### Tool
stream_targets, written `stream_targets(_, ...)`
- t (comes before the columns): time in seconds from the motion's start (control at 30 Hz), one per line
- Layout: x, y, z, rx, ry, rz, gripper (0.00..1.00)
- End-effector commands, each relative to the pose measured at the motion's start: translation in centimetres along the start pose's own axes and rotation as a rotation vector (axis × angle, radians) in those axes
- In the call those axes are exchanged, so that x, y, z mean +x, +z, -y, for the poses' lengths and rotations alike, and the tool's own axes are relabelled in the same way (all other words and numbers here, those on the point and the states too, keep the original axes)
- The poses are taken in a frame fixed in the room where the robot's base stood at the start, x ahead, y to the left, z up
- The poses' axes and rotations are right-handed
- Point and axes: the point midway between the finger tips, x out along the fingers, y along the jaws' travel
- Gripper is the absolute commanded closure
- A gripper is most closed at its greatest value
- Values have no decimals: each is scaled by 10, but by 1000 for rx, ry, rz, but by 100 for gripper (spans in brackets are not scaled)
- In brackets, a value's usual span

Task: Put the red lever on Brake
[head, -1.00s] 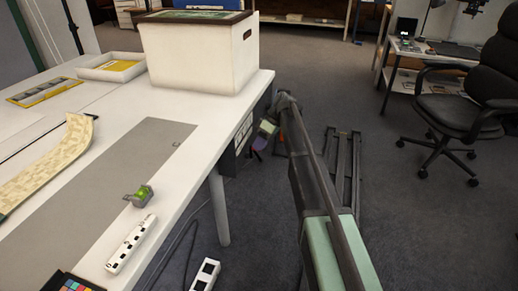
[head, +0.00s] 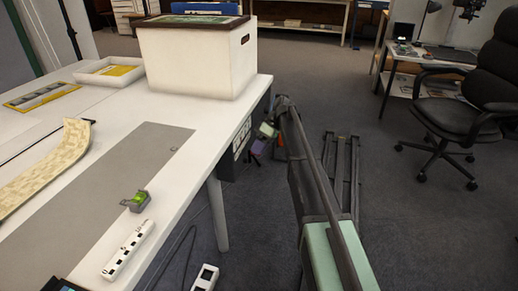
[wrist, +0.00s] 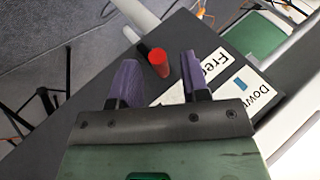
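The red lever (wrist: 159,62) shows in the wrist view as a short red cylinder beside a black piece, in front of a dark panel (wrist: 196,32). My gripper (wrist: 160,62) is open, with one purple finger on each side of the red end in the picture. I cannot tell whether the fingers reach around it or touch it. White labels on the panel read "Free" (wrist: 212,68) and "Dow…" (wrist: 258,93), the latter cut off. No Brake label is readable. In the head view my gripper (head: 258,146) is small beside the table's end panel (head: 241,138); the lever cannot be made out there.
A white table (head: 215,118) carries a large white box (head: 195,60), a power strip (head: 128,250) and a small green-and-grey item (head: 136,200). A black office chair (head: 480,115) stands at the right.

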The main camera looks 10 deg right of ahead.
Motion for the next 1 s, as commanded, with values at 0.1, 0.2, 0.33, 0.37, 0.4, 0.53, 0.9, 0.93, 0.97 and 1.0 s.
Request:
stream_targets(0.1,-1,0,0,0,0,0,58)
stream_targets(0.2,-10,-2,2,0,0,-1,58)
stream_targets(0.33,-36,-4,4,0,1,-1,58)
stream_targets(0.37,-44,-4,4,0,1,-1,58)
stream_targets(0.4,-55,-4,5,1,1,-1,58)
stream_targets(0.53,-89,-4,5,1,0,0,58)
stream_targets(0.9,-108,0,0,0,0,0,58)
stream_targets(0.93,-108,0,0,0,0,0,58)
stream_targets(0.97,-108,0,0,0,0,0,58)
stream_targets(1.0,-108,-1,1,-2,-1,1,58)
